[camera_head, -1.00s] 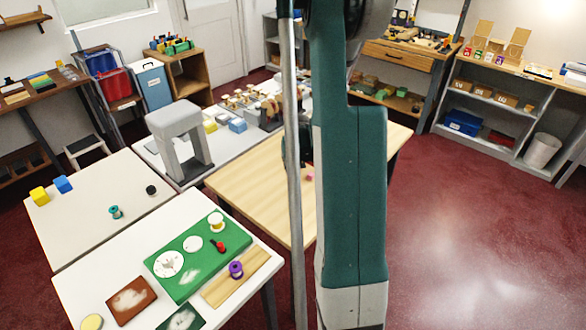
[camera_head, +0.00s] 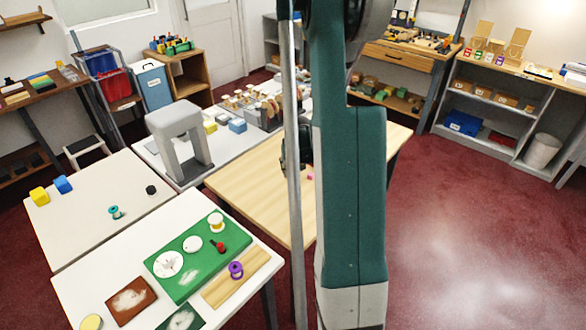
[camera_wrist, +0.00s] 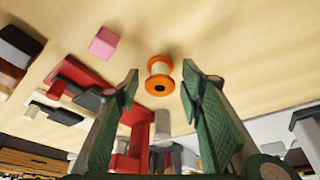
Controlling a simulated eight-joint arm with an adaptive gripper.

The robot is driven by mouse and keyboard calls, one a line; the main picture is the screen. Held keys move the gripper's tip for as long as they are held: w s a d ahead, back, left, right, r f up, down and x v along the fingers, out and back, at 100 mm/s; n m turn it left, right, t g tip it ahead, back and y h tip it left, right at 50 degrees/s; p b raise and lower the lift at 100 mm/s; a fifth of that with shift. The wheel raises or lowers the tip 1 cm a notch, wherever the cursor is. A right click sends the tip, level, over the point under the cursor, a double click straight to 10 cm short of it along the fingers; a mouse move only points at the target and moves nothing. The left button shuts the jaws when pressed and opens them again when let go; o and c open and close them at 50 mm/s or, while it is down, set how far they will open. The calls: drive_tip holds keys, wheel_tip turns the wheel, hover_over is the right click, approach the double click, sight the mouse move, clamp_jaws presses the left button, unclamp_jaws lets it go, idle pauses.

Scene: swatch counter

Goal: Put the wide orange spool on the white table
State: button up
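The orange spool (camera_wrist: 159,75), with wide orange ends and a pale middle, stands on the light wood table (camera_wrist: 230,30) in the wrist view. My gripper (camera_wrist: 160,82) is open, its green fingers on either side of the spool with gaps to both. The spool is hidden behind my arm in the head view. That wood table (camera_head: 250,185) also shows there, with part of my gripper at the pole above it. Two pale tables stand at the left: a front white table (camera_head: 80,282) and an off-white table (camera_head: 85,220) behind it.
A pink block (camera_wrist: 103,42) and red and dark objects lie near the spool. The front table holds a green board (camera_head: 180,288) and a purple spool (camera_head: 236,270). The off-white table has a teal spool (camera_head: 115,212) and much clear room. A grey arch (camera_head: 180,140) stands behind.

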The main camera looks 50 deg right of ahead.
drive_tip(key=shift+r, duration=0.15)
drive_tip(key=p+v, duration=0.2)
drive_tip(key=v, duration=1)
idle(0.3)
drive_tip(key=shift+w, duration=0.1)
idle(0.5)
drive_tip(key=shift+r, duration=0.1)
drive_tip(key=a+r+n, duration=0.1)
drive_tip(key=a+r, duration=0.4)
drive_tip(key=a, duration=0.4)
drive_tip(key=a+r+n+t, duration=0.1)
drive_tip(key=a+r, duration=0.4)
drive_tip(key=a, duration=0.4)
drive_tip(key=a+r+n, duration=0.1)
drive_tip(key=a+r, duration=0.4)
drive_tip(key=a, duration=0.5)
drive_tip(key=s+a+r+n+t+y, duration=0.1)
drive_tip(key=s+a+n, duration=0.1)
drive_tip(key=s+a, duration=0.5)
drive_tip(key=s+a+r+n+t+y, duration=0.1)
drive_tip(key=s+a, duration=0.7)
drive_tip(key=a, duration=0.8)
drive_tip(key=shift+r+n+y, duration=0.4)
drive_tip(key=shift+r+n, duration=0.2)
drive_tip(key=shift+r, duration=0.1)
